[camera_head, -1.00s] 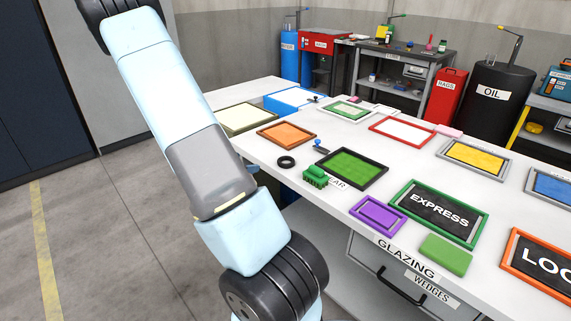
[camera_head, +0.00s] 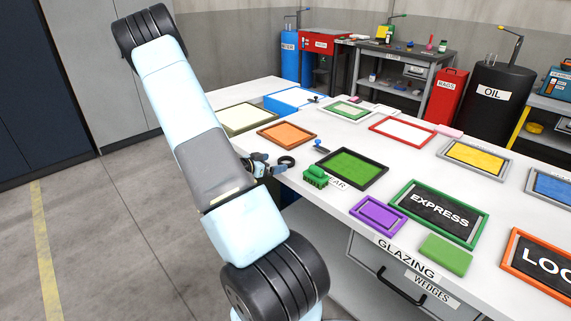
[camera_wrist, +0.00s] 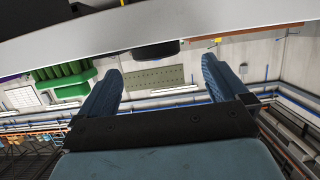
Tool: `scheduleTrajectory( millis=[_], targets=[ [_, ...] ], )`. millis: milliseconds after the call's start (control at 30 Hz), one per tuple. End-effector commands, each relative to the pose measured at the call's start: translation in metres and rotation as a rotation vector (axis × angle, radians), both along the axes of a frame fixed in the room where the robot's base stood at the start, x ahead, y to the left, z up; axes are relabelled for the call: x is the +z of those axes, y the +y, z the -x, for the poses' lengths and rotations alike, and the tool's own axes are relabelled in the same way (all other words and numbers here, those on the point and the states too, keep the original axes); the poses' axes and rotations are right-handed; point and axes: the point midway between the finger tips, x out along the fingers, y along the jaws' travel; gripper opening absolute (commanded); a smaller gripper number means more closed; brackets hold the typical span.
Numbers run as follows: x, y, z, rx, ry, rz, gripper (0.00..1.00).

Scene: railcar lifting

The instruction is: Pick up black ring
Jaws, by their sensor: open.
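The black ring (camera_head: 285,167) lies flat on the white table near its left edge. In the wrist view the ring (camera_wrist: 157,51) shows edge-on as a dark shape at the table's edge, ahead of and between my fingers. My gripper (camera_head: 268,162) is partly hidden behind my arm in the head view, just left of the ring. In the wrist view my gripper (camera_wrist: 160,82) is open, with two blue fingers apart and nothing between them. I cannot tell whether a finger touches the ring.
A green block-like object (camera_head: 316,177) sits right of the ring; it also shows in the wrist view (camera_wrist: 63,80). An orange frame (camera_head: 287,132), a blue-handled tool (camera_head: 321,147) and a black-framed green panel (camera_head: 352,168) lie close by on the table (camera_head: 235,152).

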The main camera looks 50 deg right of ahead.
Motion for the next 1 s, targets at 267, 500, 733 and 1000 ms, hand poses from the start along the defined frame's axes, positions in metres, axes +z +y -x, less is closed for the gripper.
scheduleTrajectory(
  millis=[267, 500, 733, 1000],
  targets=[
    [-0.008, -0.029, 0.009, -0.004, -0.001, 0.000, 1.00],
    [-0.014, -0.048, 0.010, -0.001, 0.000, 0.000, 1.00],
    [-0.014, -0.049, 0.010, -0.001, 0.000, 0.000, 1.00],
    [-0.014, -0.049, 0.010, -0.001, -0.001, 0.000, 0.75]
  ],
)
